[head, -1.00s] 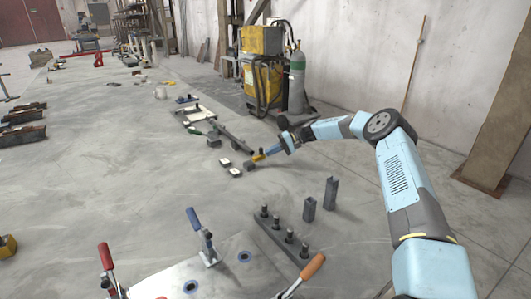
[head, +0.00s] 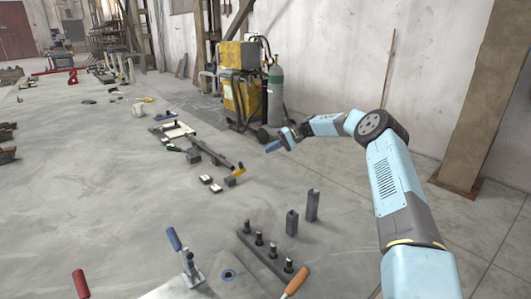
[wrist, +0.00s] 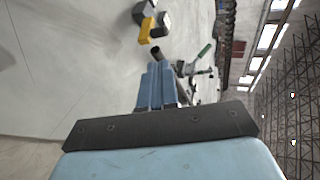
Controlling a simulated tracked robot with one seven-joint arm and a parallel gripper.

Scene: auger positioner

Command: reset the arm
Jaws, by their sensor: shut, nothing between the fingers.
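My arm reaches out from the right in the head view, bent at the elbow. My gripper (head: 273,147) is at its far end, above the grey floor and apart from the small parts there. In the wrist view my two blue fingers (wrist: 158,88) lie side by side, closed with nothing between them. A yellow piece (head: 239,170) with a dark block lies on the floor left of and below my gripper. The yellow piece also shows beyond the fingertips in the wrist view (wrist: 146,30).
A yellow welding machine (head: 240,85) and a grey gas cylinder (head: 275,95) stand behind my gripper. Grey upright posts (head: 312,205), a bolt bar (head: 262,250) and toggle clamps (head: 185,258) are in front. Open floor lies to the left.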

